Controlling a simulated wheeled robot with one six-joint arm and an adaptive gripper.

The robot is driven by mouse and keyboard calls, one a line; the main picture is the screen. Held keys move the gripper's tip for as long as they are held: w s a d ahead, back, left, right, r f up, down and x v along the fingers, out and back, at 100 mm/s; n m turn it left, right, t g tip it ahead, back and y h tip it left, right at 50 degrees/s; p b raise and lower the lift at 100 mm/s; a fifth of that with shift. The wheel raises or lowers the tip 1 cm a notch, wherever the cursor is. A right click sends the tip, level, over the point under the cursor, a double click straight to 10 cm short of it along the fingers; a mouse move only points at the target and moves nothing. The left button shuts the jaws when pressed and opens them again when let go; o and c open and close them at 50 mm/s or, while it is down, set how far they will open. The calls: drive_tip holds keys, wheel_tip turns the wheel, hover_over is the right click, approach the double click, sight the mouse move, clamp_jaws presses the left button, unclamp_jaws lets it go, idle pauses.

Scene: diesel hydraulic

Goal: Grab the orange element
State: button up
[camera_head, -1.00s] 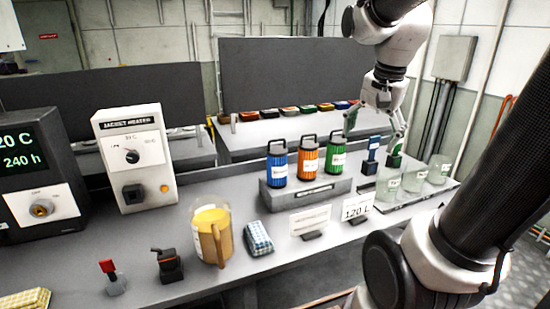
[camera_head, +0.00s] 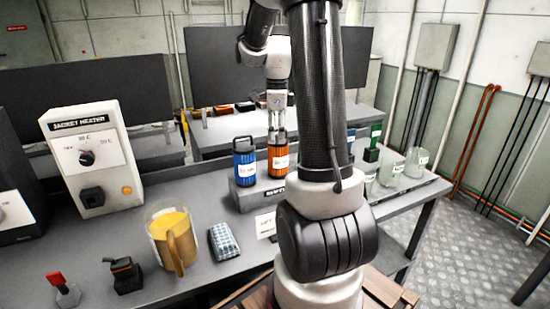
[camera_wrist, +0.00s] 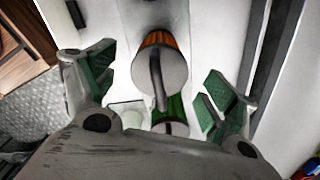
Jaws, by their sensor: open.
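The orange element (camera_head: 279,161), a ribbed canister with a dark handle, stands upright on a grey stand, right of the blue element (camera_head: 245,161). My gripper (camera_head: 277,132) is directly above the orange element in the head view, pointing down. In the wrist view the orange element (camera_wrist: 159,58) shows its grey top and handle, lying between my open green-padded fingers (camera_wrist: 158,84), with room on both sides. A green element (camera_wrist: 171,114) shows just below it there.
The stand (camera_head: 246,197) sits on the bench. Glass beakers (camera_head: 415,163) stand to the right. The jacket heater (camera_head: 89,158) is further left.

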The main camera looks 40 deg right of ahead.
sight(278, 145)
drive_tip(key=f, duration=0.4)
drive_tip(key=shift+s+d+f, duration=0.1)
drive_tip(key=shift+d+f, duration=0.1)
drive_tip(key=shift+f, duration=0.05)
drive_tip(key=c, duration=1.2)
